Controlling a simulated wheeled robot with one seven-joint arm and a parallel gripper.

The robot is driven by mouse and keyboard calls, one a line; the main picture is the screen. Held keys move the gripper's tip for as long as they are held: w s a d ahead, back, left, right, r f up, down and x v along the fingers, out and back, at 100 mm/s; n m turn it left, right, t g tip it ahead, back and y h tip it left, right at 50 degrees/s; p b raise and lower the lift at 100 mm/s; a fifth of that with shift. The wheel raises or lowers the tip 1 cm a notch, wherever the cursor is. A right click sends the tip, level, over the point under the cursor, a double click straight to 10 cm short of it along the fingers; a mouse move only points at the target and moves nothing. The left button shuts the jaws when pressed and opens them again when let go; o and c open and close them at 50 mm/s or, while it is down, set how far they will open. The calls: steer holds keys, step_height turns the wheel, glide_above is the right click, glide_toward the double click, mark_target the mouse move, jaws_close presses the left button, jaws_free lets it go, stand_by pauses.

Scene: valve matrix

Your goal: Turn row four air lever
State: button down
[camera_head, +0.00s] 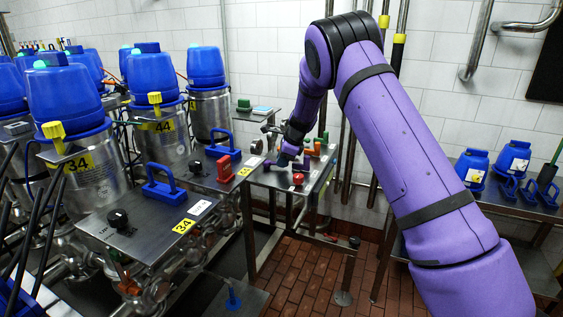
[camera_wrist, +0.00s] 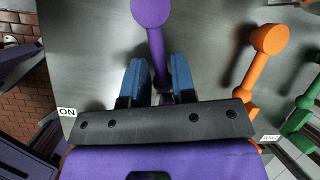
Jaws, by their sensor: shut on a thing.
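A purple lever with a round knob (camera_wrist: 150,12) stands out from a grey metal panel (camera_wrist: 95,45) in the wrist view. My gripper (camera_wrist: 158,78) has its two blue fingers on either side of the lever's shaft and is shut on it; the lower end of the shaft is partly hidden by my gripper. An orange lever (camera_wrist: 265,60) and a green lever (camera_wrist: 303,110) are to the right, apart from my fingers. In the head view my gripper (camera_head: 284,160) is small at the lever panel, and its hold is hard to make out there.
An "ON" label (camera_wrist: 66,112) is at the panel's left edge. A red knob (camera_head: 297,179) is on the panel's near side. Left of it are steel plates with a red handle (camera_head: 222,165) and blue handle (camera_head: 164,183), beside blue-topped canisters (camera_head: 72,97). A brick floor (camera_head: 300,280) lies below.

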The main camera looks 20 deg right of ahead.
steer(key=n, duration=0.1)
steer(key=w+n+g, duration=0.1)
steer(key=n, duration=0.1)
steer(key=shift+w+d+y, duration=0.3)
steer(key=w+n+g, duration=0.1)
steer(key=n, duration=0.1)
steer(key=shift+w+n+y, duration=0.15)
steer(key=shift+n+y, duration=0.15)
steer(key=w+n+g, duration=0.1)
steer(key=n, duration=0.1)
steer(key=shift+w+a+n, duration=0.1)
steer(key=shift+w+n, duration=0.05)
steer(key=shift+n, duration=0.15)
steer(key=shift+w+a+n+g, duration=0.15)
steer(key=shift+w+n+g, duration=0.15)
steer(key=shift+n, duration=0.35)
steer(key=shift+w+a+n+g, duration=0.15)
steer(key=shift+w+n+g, duration=0.15)
steer(key=shift+n, duration=0.35)
steer(key=c, duration=1.1)
jaws_free()
